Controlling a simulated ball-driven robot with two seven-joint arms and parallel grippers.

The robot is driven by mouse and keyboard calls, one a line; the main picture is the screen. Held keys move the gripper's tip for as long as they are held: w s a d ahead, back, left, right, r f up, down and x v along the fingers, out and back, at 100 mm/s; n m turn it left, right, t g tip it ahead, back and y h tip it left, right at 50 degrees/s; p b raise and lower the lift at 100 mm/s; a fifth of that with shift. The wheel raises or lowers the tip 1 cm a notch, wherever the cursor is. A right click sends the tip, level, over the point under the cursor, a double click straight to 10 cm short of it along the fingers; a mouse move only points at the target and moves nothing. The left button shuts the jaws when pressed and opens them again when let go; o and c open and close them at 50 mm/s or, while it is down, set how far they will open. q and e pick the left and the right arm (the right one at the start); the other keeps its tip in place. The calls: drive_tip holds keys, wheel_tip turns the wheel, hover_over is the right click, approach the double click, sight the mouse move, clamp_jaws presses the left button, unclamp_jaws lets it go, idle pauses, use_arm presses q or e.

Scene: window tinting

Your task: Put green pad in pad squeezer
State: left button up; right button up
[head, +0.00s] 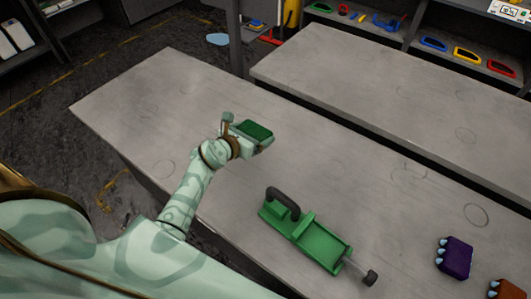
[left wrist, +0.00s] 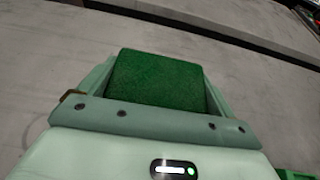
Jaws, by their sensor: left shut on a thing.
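The green pad (head: 254,130) is a dark green block held between the fingers of my left gripper (head: 250,135), above the near table. In the left wrist view the pad (left wrist: 157,80) fills the space between the two pale fingers of the gripper (left wrist: 155,85). The pad squeezer (head: 305,234) is a green tray-like device with a black handle at its left end and a metal rod with a black knob at its right end. It lies on the near table, below and right of my left gripper. Its tray looks empty. My right gripper is not in view.
A purple block (head: 455,258) with pale blue knobs and an orange-brown one (head: 508,289) sit at the right of the near table (head: 370,190). A second table (head: 390,85) stands behind, across a narrow gap. Shelves with colored items (head: 467,55) are at the back.

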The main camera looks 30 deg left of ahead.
use_arm(q)
drive_tip(key=b, duration=0.4)
hover_over(255, 159)
wheel_tip(255, 159, down, 7)
drive_tip(key=shift+f, duration=0.2)
wheel_tip(255, 159, down, 3)
drive_tip(key=b, duration=0.3)
drive_tip(key=shift+f, duration=0.2)
drive_tip(key=shift+r, duration=0.2)
drive_tip(key=shift+f, duration=0.15)
drive_tip(key=o, duration=0.7)
